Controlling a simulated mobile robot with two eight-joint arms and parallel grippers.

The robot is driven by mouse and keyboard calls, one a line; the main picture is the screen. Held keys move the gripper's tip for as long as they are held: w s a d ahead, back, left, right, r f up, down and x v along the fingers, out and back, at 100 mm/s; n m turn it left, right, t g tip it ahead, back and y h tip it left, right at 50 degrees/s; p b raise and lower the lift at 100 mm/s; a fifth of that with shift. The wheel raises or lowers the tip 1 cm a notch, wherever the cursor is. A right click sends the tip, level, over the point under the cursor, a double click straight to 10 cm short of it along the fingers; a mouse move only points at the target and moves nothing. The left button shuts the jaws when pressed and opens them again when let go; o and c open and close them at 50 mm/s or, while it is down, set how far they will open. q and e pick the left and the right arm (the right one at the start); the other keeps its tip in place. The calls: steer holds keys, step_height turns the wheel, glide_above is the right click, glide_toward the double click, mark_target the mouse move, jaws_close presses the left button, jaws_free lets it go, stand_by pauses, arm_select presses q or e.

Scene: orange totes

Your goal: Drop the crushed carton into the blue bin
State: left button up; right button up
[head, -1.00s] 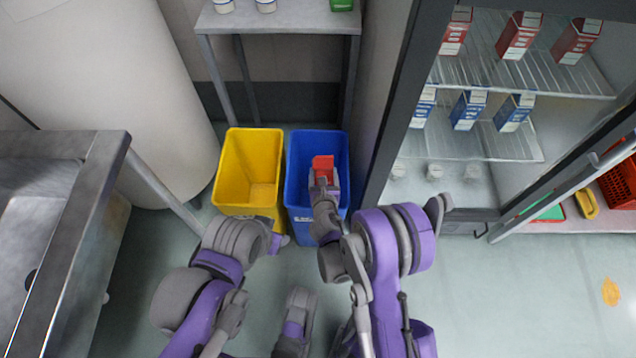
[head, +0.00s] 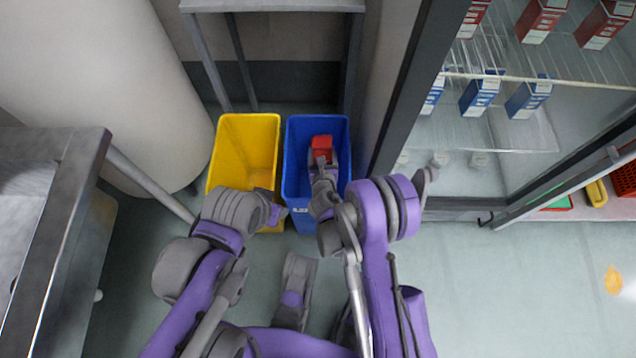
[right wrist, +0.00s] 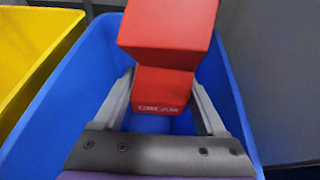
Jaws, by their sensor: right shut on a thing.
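The crushed carton (head: 322,144) is red and sits at the tip of my right gripper (head: 322,160), over the open mouth of the blue bin (head: 300,130). In the right wrist view the red carton (right wrist: 168,50) is bent in the middle, and my right gripper (right wrist: 163,105) is shut on its lower part. The blue bin's walls (right wrist: 75,80) surround it in that view. My left gripper (head: 278,213) is low in front of the yellow bin; its fingers are too small and hidden to judge.
A yellow bin (head: 245,125) stands directly left of the blue one. A glass-door fridge (head: 500,110) with red and blue cartons is at the right. A metal table (head: 50,220) is at the left and a metal-legged shelf (head: 270,5) behind the bins.

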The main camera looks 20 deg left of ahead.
arm_select(q)
steer(key=shift+f, duration=0.1)
arm_select(e)
steer(key=shift+f, duration=0.2)
steer(key=o, duration=1.3)
steer(key=shift+c, duration=0.2)
steer(key=shift+s+r, duration=0.1)
